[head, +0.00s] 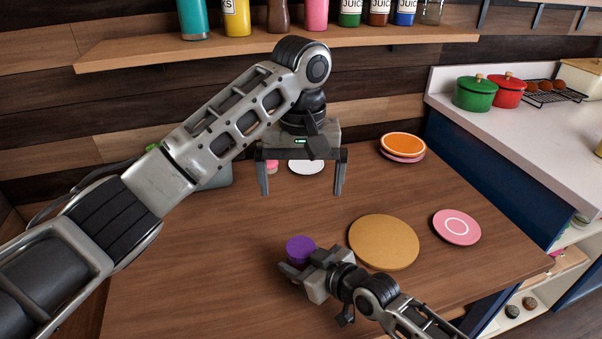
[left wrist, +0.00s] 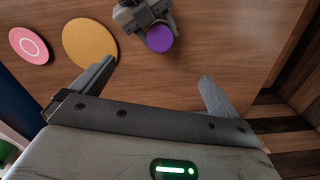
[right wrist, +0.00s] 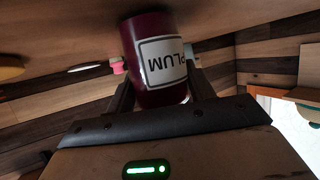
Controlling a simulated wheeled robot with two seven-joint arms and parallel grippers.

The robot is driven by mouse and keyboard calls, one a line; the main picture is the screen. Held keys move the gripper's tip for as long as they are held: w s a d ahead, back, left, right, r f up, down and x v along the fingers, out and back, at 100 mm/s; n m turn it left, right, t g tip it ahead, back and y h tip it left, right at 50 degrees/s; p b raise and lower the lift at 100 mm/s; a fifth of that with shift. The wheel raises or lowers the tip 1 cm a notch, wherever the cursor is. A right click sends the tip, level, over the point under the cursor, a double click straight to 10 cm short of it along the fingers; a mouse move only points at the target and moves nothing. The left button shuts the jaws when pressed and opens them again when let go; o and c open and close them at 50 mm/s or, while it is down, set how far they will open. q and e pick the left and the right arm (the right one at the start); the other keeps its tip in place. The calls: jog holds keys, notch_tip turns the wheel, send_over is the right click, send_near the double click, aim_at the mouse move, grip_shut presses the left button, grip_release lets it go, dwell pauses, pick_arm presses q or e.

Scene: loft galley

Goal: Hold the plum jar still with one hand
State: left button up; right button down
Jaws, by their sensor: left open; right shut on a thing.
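The plum jar (head: 300,246) has a purple lid in the head view, near the table's front left. In the right wrist view its dark red body (right wrist: 148,35) carries a white PLUM label, upside down in that picture. My right gripper (head: 306,262) is shut on the jar, one finger on each side. The jar looks upright on the table. Its lid (left wrist: 160,38) also shows in the left wrist view. My left gripper (head: 301,188) is open and empty, raised above the table behind the jar in the head view, fingers pointing down.
A round tan board (head: 384,241) lies right of the jar, with a pink plate (head: 457,227) beyond it. Orange and pink plates (head: 402,145) and a white disc (head: 306,166) sit farther back. A shelf (head: 240,47) with bottles hangs above. The table left of the jar is clear.

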pick_arm(q)
jog(key=shift+r, duration=0.65)
pick_arm(e)
jog(key=shift+c, duration=2.3)
grip_release()
pick_arm(q)
jog(key=shift+r+p, duration=0.3)
pick_arm(e)
jog(key=v, duration=1.6)
